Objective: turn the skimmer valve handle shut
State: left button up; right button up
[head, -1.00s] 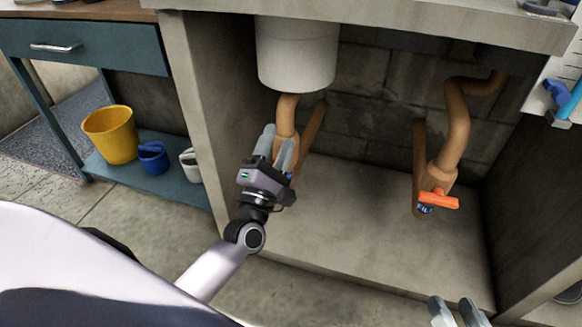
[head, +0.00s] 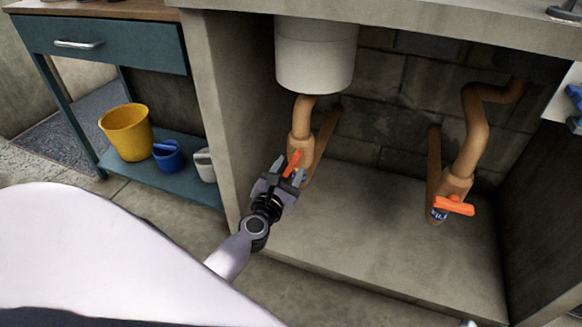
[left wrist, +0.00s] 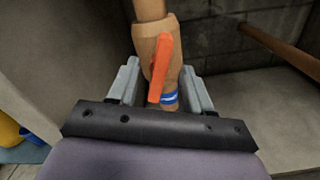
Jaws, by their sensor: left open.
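An orange valve handle (head: 292,163) sits on the left tan pipe under the counter. In the left wrist view the handle (left wrist: 161,68) runs roughly along the pipe, slightly tilted, above a blue band whose wording I cannot read. My left gripper (head: 288,171) is open at this valve. Its two fingers stand on either side of the handle, with gaps showing on both sides. A second orange handle (head: 454,205) lies crosswise on the right pipe, by a blue label. Of my right gripper only a possible sliver shows at the bottom edge.
A white cylinder (head: 315,60) hangs above the left pipe. The cabinet side wall (head: 215,110) stands close left of my gripper. The cabinet floor (head: 370,235) is clear. Yellow (head: 126,131) and blue (head: 168,155) buckets stand on a shelf outside.

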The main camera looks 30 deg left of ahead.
pick_arm(q)
jog(key=shift+x, duration=0.9)
grip_shut()
